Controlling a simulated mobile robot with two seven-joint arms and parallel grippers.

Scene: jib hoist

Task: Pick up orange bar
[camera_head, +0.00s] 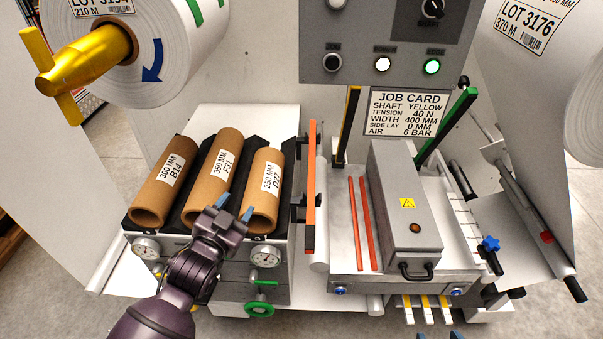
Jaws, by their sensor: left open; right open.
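An orange bar (311,187) stands upright at the left edge of the machine's white table, beside dark brackets. Two thin red-orange strips (359,224) lie side by side on the table to its right. My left gripper (235,207) is open and empty, in front of the cardboard cores and left of the orange bar, apart from it. Only the blue fingertips of my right gripper (438,335) show at the bottom edge, below the table and well right of the bar.
Three cardboard cores (212,177) lie in a dark rack above gauges and a green knob. A grey box with a handle (402,205) stands on the white table. A large white roll with a yellow shaft (85,60) hangs upper left.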

